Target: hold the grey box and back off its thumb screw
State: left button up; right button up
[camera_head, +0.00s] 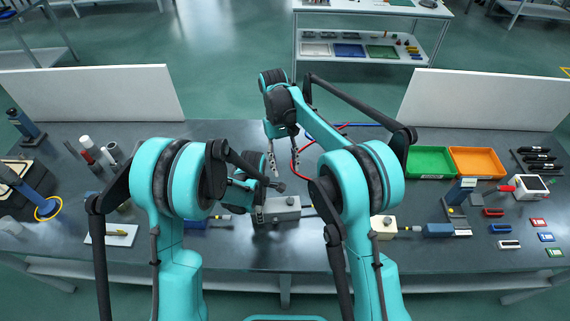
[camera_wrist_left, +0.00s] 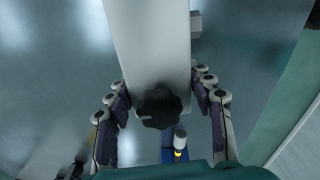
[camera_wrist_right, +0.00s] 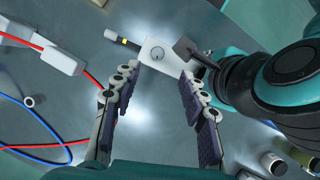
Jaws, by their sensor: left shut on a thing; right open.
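The grey box (camera_head: 286,213) sits low at the middle of the bench in the head view. My left gripper is shut on it; in the left wrist view its fingers (camera_wrist_left: 163,108) lie on either side of the pale box body (camera_wrist_left: 155,45). A black lobed thumb screw (camera_wrist_left: 158,114) shows between those fingers. My right gripper (camera_head: 283,152) is open and empty, above the bench beyond the box. In the right wrist view, a pale box with a round feature (camera_wrist_right: 156,53) lies past its open fingers (camera_wrist_right: 160,75). My left arm covers part of the head view.
Red and blue hoses (camera_wrist_right: 40,118) lie beside my right gripper. Green (camera_head: 430,176) and orange (camera_head: 476,176) trays lie farther right. Cylinders (camera_head: 87,143) stand at the left.

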aim_at(290, 199)
jog(key=shift+d, duration=0.1)
jog(key=d+m+y, duration=0.4)
jog(key=m, duration=0.5)
jog(key=x, duration=0.7)
jog(key=w+x, duration=0.1)
jog(key=x, duration=0.3)
jog(key=shift+s+d+f, duration=0.1)
jog(key=shift+d+f, duration=0.1)
jog(key=shift+f, duration=0.45)
jog(key=shift+c, duration=0.4)
grip_shut()
